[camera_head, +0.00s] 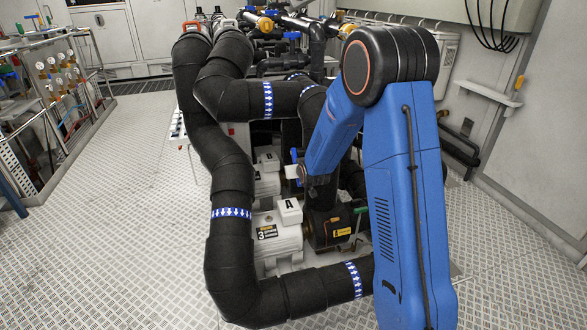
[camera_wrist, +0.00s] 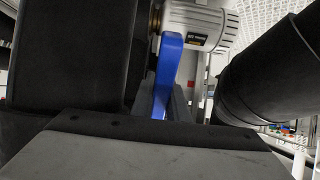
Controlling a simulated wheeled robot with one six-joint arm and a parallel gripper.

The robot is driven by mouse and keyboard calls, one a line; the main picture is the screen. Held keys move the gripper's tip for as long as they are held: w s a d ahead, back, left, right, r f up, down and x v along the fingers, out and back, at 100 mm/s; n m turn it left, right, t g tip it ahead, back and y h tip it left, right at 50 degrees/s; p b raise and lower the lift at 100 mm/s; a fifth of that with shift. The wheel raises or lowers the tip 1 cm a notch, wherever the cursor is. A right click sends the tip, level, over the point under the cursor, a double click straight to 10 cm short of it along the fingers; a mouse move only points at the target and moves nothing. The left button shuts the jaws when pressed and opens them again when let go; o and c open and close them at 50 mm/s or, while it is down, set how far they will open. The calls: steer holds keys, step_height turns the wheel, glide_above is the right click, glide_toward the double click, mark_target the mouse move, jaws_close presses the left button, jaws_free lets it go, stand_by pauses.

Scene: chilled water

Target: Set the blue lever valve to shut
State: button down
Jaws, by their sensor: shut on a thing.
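The blue lever (camera_wrist: 168,70) shows in the wrist view, a flat blue bar with a rounded far end. It runs away from me between the two fingers of my gripper (camera_wrist: 166,108), which is shut on it. The near part of the lever is hidden by the gripper body. A bit of brass-coloured fitting (camera_wrist: 156,18) shows beside the lever's far end. In the head view my blue arm reaches down among the black pipes and hides the gripper's fingers. A small blue piece (camera_head: 294,154) shows beside my wrist there; I cannot tell whether it is this lever.
A thick black pipe (camera_wrist: 275,70) runs close on the right in the wrist view, and a black body (camera_wrist: 85,50) fills the left. White pump motors (camera_head: 278,238) stand below. Insulated pipes (camera_head: 228,220) loop around the work area. Open metal floor (camera_head: 120,240) lies left.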

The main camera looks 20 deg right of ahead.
steer(key=shift+s+r+g, duration=0.4)
steer(key=shift+s+g, duration=0.15)
steer(key=shift+g, duration=0.55)
steer(key=shift+s+r+g, duration=0.3)
steer(key=shift+s+g, duration=0.15)
steer(key=shift+g, duration=0.55)
steer(key=shift+s+r+g, duration=0.2)
steer(key=shift+r+g, duration=0.05)
steer(key=shift+g, duration=0.35)
steer(key=shift+s+r+g, duration=0.3)
steer(key=shift+r+g, duration=0.1)
steer(key=shift+g, duration=0.5)
steer(key=shift+s+r+g, duration=0.3)
steer(key=shift+r+g, duration=0.1)
steer(key=shift+g, duration=0.5)
steer(key=shift+r, duration=0.1)
steer(key=c, duration=1.7)
jaws_free()
steer(key=shift+s, duration=0.1)
